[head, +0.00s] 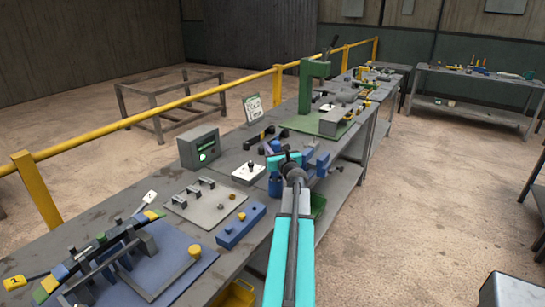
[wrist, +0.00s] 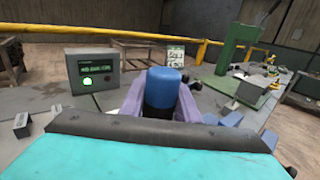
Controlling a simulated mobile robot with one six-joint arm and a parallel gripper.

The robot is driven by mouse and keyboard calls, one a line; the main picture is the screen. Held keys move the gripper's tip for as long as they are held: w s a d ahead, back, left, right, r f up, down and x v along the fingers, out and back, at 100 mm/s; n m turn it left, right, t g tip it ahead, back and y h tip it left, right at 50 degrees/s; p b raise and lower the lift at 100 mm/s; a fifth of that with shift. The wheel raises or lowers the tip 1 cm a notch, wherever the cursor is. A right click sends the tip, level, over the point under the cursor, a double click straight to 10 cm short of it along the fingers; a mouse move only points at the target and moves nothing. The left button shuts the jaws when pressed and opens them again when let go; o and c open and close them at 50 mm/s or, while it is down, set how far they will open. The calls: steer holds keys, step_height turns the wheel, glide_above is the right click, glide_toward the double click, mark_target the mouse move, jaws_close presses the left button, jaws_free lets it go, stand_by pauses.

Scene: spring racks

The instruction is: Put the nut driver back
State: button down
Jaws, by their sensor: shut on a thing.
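My gripper (head: 283,160) is over the workbench in the head view. In the wrist view its two purple-grey fingers (wrist: 160,108) are shut on an upright handle with a blue top and a dark lower part, which looks like the nut driver (wrist: 164,75). The gripper body hides its lower end. In the head view my arm and gripper cover most of it. A blue block (head: 232,231) with a brass piece on it lies on the bench, left of my arm. More blue parts (head: 275,186) show just below my gripper; I cannot tell what they are.
A grey box with a green-lit display (head: 199,147) stands left of my gripper, also in the wrist view (wrist: 92,70). A white switch box (head: 248,173) is close by. A green press (head: 313,85) stands farther back. A yellow rail (head: 150,99) runs behind the bench.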

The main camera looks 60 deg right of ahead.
steer(key=shift+f, duration=1.9)
steer(key=c, duration=1.4)
jaws_free()
steer(key=shift+o, duration=0.2)
steer(key=shift+s, duration=0.1)
steer(key=p+v, duration=0.1)
steer(key=v, duration=1.1)
steer(key=shift+p, duration=0.35)
